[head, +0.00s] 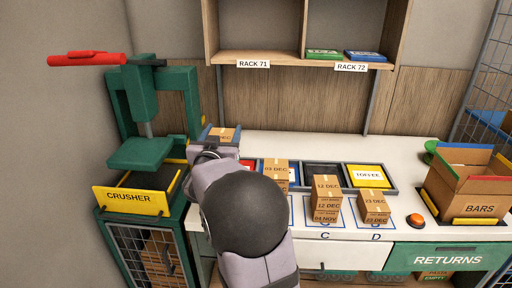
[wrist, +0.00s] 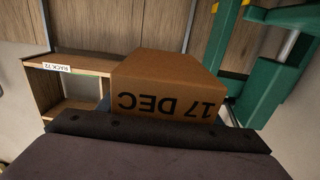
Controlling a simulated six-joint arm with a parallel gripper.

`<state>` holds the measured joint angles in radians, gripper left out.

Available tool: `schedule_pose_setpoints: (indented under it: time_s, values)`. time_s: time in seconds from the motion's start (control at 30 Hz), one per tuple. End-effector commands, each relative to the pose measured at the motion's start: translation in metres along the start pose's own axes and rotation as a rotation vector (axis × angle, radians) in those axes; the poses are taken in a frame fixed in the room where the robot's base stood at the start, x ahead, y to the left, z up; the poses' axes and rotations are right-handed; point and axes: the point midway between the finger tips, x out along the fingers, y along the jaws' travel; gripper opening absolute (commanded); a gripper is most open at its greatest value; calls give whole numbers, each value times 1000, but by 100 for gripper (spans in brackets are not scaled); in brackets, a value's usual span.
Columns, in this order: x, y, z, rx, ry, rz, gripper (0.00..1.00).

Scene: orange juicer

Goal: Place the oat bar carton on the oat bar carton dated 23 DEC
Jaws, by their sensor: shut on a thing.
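My gripper (head: 220,138) is shut on a brown carton (head: 222,132), raised beside the green crusher. In the wrist view this carton (wrist: 168,88) reads 17 DEC, upside down in the picture. My arm hides the counter further left.
The green crusher (head: 150,115) with a red handle stands at the left. Bins, one labelled TOFFEE (head: 369,175), line the back of the white counter (head: 415,222). An open BARS box (head: 470,195) and an orange button (head: 415,220) are at the right. Shelves hang above.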

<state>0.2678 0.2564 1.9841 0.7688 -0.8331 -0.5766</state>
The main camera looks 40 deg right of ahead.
Motion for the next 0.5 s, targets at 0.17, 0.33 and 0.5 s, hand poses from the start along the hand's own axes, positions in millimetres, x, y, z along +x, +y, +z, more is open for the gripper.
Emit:
schedule_pose_setpoints:
  time_s: [0.17,0.33,0.5]
  values:
    - [4,6,-3,1,4,5,31]
    - [21,33,-12,2,5,21,31]
    - [48,88,-26,-1,5,40,31]
